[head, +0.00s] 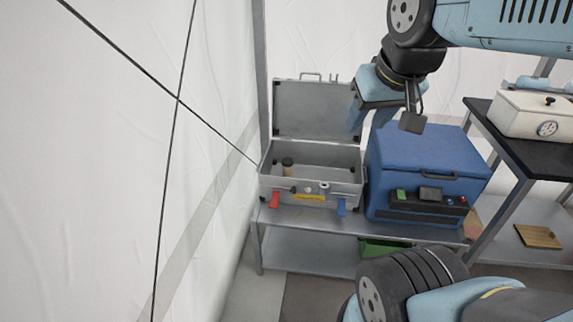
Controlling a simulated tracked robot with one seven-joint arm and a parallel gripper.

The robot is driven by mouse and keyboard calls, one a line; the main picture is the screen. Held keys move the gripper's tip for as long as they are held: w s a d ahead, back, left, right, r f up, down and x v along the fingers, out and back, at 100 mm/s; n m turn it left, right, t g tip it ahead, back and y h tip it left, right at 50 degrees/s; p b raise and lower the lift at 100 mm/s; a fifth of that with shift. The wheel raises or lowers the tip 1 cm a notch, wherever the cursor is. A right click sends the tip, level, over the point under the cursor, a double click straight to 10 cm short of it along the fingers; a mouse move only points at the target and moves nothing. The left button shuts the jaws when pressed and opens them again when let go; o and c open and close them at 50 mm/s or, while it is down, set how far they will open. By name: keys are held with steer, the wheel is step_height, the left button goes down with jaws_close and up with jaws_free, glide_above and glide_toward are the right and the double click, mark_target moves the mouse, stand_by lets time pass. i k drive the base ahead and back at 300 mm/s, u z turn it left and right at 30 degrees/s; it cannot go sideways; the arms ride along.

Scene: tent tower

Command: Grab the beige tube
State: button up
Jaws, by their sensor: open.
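My gripper (385,122) is open and empty, up and to the right of the tube. It is apart from the tube and shows in front of the right edge of the case's raised lid (305,112).
A blue cool box (425,165) stands right of the case on the grey metal table (300,228). A white box (530,112) sits on a black-topped table (545,160) at the right. White tent wall (90,160) and dark cords lie to the left.

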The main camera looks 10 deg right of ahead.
mark_target(286, 172)
steer(key=i, duration=0.85)
steer(key=u, duration=0.05)
